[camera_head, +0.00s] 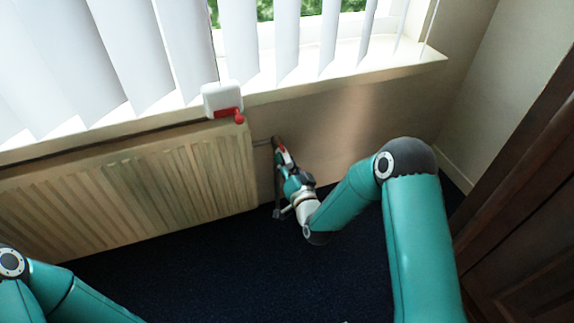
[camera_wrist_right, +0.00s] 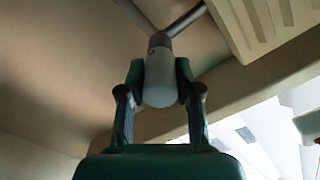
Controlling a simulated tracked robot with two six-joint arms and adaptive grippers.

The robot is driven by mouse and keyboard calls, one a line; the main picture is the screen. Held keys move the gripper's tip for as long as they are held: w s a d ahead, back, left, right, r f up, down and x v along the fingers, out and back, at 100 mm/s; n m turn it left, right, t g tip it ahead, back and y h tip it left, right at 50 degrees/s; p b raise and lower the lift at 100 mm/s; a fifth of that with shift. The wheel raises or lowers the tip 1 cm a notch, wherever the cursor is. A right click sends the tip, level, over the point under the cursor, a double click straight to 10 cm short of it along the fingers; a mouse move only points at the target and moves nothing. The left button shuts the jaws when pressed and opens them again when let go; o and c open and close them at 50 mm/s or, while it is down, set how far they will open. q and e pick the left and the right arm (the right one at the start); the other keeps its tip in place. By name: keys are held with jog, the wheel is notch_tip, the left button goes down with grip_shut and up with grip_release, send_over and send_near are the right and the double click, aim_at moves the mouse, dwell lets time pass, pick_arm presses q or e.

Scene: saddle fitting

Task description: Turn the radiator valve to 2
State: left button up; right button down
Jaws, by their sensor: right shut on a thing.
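The radiator valve (camera_wrist_right: 160,88) shows in the right wrist view as a pale rounded knob on a grey pipe fitting. My right gripper (camera_wrist_right: 160,76) is shut on it, with one dark pad on each side. No number on the valve can be read. In the head view my right gripper (camera_head: 281,152) is at the right end of the radiator (camera_head: 130,185), low by the wall, and mostly hides the valve. My left gripper is outside the head view; only part of the left arm shows at the bottom left.
A white box with a red lever (camera_head: 222,100) sits at the sill edge above the radiator. White blind slats (camera_head: 237,40) hang over the window sill (camera_head: 400,68). A dark wooden piece (camera_head: 530,190) stands at the right. The dark blue floor (camera_head: 200,275) is clear.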

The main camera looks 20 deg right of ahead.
jog(key=shift+d, duration=0.15)
jog(key=c, duration=0.8)
grip_release()
jog(key=shift+s, duration=0.1)
jog(key=s, duration=1.1)
jog(key=shift+s+d+f, duration=0.1)
jog(key=shift+s+d, duration=0.05)
jog(key=shift+s, duration=0.25)
